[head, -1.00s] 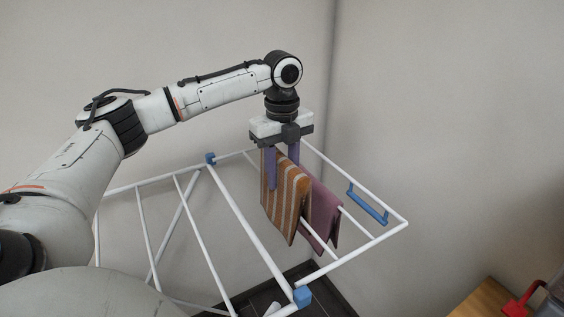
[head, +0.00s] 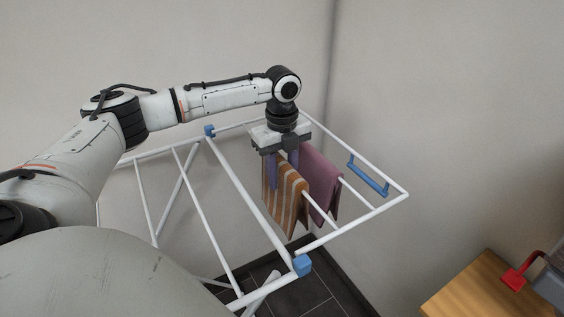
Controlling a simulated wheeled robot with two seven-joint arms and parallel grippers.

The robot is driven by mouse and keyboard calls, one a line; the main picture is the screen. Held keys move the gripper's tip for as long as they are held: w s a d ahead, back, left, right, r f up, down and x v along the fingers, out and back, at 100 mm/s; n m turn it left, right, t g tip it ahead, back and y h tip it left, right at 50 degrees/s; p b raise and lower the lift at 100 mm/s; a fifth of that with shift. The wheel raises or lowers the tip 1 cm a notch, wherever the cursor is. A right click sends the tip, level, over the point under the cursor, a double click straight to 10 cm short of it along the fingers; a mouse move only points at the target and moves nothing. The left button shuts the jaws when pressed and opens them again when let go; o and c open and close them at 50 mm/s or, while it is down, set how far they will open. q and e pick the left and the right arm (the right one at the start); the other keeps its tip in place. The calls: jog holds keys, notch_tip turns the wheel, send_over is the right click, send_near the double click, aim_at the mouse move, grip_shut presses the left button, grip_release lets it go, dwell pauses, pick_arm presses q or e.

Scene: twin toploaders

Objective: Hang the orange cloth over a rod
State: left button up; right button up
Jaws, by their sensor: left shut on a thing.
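The orange cloth (head: 285,200) has pale stripes and hangs folded on the white drying rack (head: 242,205). A rod (head: 321,212) comes out from the near top edge of its fold, so it looks draped over that rod. My left gripper (head: 282,175) points down from above, its purple fingers on either side of the cloth's top, shut on it. The far end of the fold is hidden by the gripper. My right gripper is not in view.
A purple cloth (head: 322,180) hangs over the neighbouring rod, close on the right. A blue clip bar (head: 368,178) sits near the rack's right edge. Rods left of the orange cloth are bare. A wooden surface (head: 470,292) with a red-handled object (head: 516,277) is at lower right.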

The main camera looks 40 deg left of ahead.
pick_arm(q)
jog(key=shift+f, duration=0.4)
jog(key=o, duration=1.1)
notch_tip(320, 180, up, 10)
jog(key=shift+r, duration=0.2)
